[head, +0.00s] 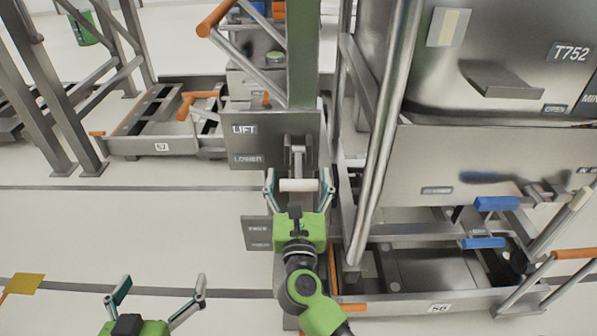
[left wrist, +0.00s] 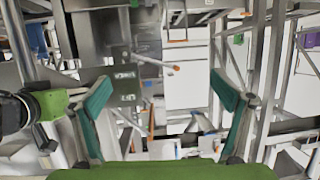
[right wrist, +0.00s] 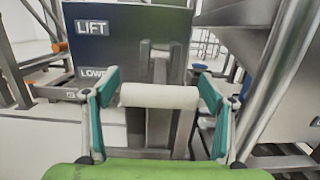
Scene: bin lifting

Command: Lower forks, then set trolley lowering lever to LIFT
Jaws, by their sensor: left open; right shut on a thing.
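The trolley's lever panel (head: 268,138) is a grey plate labelled LIFT at the top and LOWER below. Its lever has a white cylindrical handle (head: 298,185), which sits below the level of the LOWER label. My right gripper (head: 298,182) is shut on this handle, with one finger at each end; the handle also shows between the teal pads in the right wrist view (right wrist: 160,96). My left gripper (head: 158,288) is open and empty at the lower left, over bare floor. The forks cannot be made out clearly.
A steel bin (head: 500,70) marked T752 stands at the right, above a low frame (head: 410,300) with blue and orange handles. A second low trolley (head: 165,140) is at the back left. A slanted steel tube (head: 388,130) rises close beside my right gripper.

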